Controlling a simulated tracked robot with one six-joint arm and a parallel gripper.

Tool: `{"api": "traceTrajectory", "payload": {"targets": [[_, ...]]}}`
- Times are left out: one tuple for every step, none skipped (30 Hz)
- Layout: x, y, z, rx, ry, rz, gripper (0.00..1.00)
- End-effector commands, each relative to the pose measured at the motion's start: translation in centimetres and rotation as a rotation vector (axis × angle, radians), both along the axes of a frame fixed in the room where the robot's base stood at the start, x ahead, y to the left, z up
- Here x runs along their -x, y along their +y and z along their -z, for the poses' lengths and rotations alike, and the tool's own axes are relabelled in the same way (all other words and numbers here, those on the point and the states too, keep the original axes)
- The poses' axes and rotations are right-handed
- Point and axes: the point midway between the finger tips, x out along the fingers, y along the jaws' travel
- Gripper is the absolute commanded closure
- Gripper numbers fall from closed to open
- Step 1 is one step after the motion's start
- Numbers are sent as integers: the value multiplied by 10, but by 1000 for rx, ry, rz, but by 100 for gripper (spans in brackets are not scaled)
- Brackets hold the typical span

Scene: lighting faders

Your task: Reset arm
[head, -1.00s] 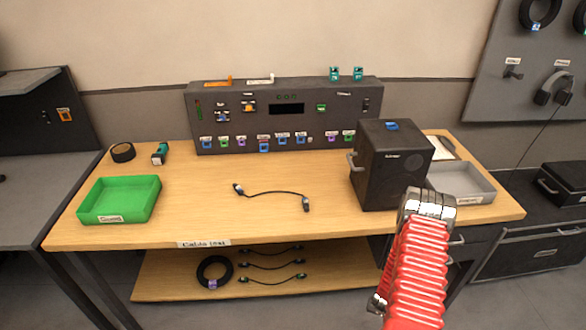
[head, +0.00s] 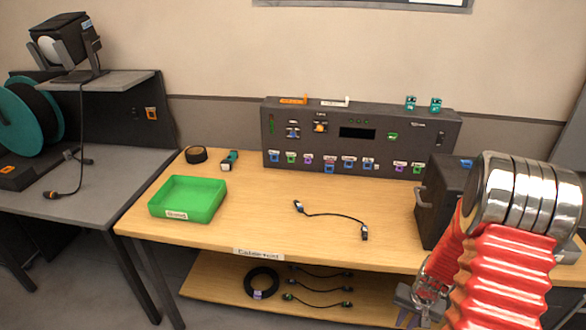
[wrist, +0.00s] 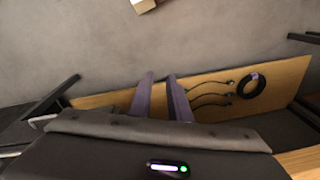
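My arm, with red bellows and chrome rings, rises at the right of the head view and hides part of the bench. In the wrist view my gripper (wrist: 160,76) shows two purple-grey fingers with a narrow gap between them. They are empty, seen against the lower shelf and floor. In the head view the grey end of my arm is low beside the red bellows, partly cut off by them. The dark fader console (head: 360,138) stands at the back of the wooden bench (head: 255,215), with several coloured tags along its front.
A green tray (head: 187,200) sits at the bench's left and a black cable (head: 335,215) lies mid-bench. A dark box (head: 437,205) stands behind my arm. The lower shelf (head: 215,280) holds a coiled cable (head: 262,282) and several straight cables. A grey side bench (head: 105,185) is at left.

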Motion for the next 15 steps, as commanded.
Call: {"api": "traceTrajectory", "payload": {"targets": [[0,7,-14,-4,2,-12,83],[1,11,-21,-7,5,-20,83],[3,17,-31,-12,10,-29,83],[4,21,-38,-16,13,-37,83],[6,25,-45,-18,18,-43,83],[8,31,-55,-22,23,-52,83],[9,34,-62,-23,25,-60,83],[11,39,-69,-26,29,-67,83],[14,44,-78,-28,33,-76,83],[16,48,-85,-29,36,-83,83],[18,52,-91,-30,38,-91,83],[21,57,-100,-31,42,-101,83],[23,61,-106,-32,45,-108,83],[25,64,-113,-32,46,-115,83],[29,69,-122,-32,49,-124,83]]}}
